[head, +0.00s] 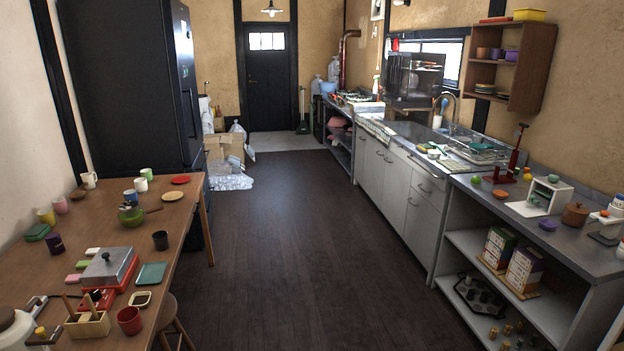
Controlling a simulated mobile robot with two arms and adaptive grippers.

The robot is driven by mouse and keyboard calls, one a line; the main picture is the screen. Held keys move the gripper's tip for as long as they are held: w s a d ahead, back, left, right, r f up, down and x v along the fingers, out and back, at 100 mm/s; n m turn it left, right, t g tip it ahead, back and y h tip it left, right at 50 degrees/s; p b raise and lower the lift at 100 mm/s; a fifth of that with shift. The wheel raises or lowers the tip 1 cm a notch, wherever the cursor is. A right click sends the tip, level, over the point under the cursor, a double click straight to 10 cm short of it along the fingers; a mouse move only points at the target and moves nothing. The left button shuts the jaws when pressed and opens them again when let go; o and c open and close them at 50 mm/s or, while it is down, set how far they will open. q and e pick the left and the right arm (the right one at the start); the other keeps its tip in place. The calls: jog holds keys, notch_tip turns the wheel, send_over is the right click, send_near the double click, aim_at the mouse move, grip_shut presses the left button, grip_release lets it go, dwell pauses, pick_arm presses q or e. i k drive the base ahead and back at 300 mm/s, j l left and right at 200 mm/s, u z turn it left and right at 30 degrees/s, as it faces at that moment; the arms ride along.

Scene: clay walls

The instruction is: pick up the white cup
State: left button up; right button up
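A white cup with a handle (89,180) stands upright on the wooden table (95,222) at the left, near its far left edge by the wall. Another small white cup (141,185) stands at the table's far side, behind a blue-and-white cup (131,197). I cannot tell which of the two the task means. Both look free-standing. Neither of my grippers shows in the head view.
A green kettle (131,214), a dark cup (160,240), a red cup (130,320) and a lidded grill (109,268) crowd the table. A stool (170,316) stands by its right edge. A dark fridge (135,85) rises behind. The middle floor is clear; a counter (560,240) lines the right.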

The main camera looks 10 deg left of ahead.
aim_at(142, 185)
jog(key=i+u, duration=0.1)
jog(key=i, duration=0.45)
jog(key=i+u, duration=0.15)
jog(key=i, duration=0.4)
jog(key=i+l+u, duration=0.1)
jog(key=i, duration=0.45)
jog(key=i+l+u, duration=0.15)
jog(key=i, duration=0.35)
jog(key=i+u, duration=0.15)
jog(key=i, duration=0.55)
jog(key=i+l+u, duration=0.15)
jog(key=i, duration=0.5)
jog(key=i+l+u, duration=0.15)
jog(key=i, duration=0.55)
